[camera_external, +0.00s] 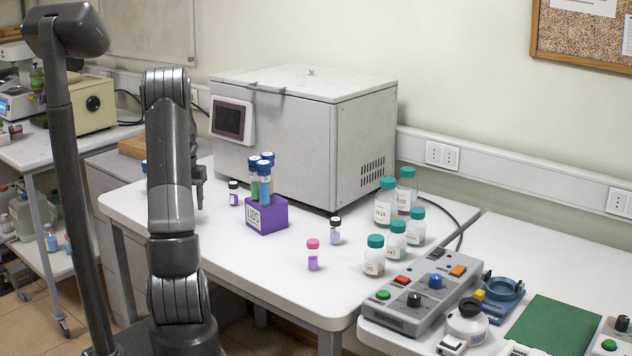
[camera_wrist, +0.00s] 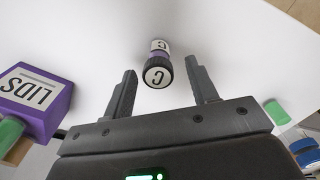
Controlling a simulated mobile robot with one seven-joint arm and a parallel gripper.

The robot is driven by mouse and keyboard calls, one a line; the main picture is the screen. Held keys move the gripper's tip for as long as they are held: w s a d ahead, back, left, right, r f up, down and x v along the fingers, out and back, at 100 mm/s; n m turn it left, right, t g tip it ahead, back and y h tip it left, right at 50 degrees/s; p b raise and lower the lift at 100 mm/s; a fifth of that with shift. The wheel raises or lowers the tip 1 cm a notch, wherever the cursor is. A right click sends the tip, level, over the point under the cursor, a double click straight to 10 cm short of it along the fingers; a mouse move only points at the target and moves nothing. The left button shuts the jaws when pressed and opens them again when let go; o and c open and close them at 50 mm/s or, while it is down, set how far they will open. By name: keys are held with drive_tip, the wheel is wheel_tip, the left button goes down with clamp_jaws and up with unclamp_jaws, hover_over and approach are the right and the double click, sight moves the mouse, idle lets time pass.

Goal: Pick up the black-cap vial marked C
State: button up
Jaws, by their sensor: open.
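The black-cap vial marked C (camera_wrist: 158,72) stands on the white table in the wrist view, its cap toward the camera and its C label showing. My gripper (camera_wrist: 163,84) is open, with one finger on each side of the line to the vial; the vial appears at and slightly beyond the fingertips, not gripped. In the external view my gripper (camera_external: 198,178) is partly hidden by my arm. A black-cap vial (camera_external: 233,194) stands just right of it there, likely the same one; its letter is too small to read.
A purple LIDS rack (camera_external: 267,216) with blue-capped tubes stands close by, also in the wrist view (camera_wrist: 37,98). Another black-cap vial (camera_external: 335,231), a pink-cap vial (camera_external: 313,256) and several teal-capped bottles (camera_external: 386,203) stand farther right. A large white machine (camera_external: 300,135) stands behind.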

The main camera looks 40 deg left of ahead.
drive_tip(key=shift+s+d+f, duration=0.1)
drive_tip(key=shift+s+f, duration=0.05)
drive_tip(key=shift+f, duration=1.4)
drive_tip(key=shift+c, duration=0.2)
drive_tip(key=c, duration=1)
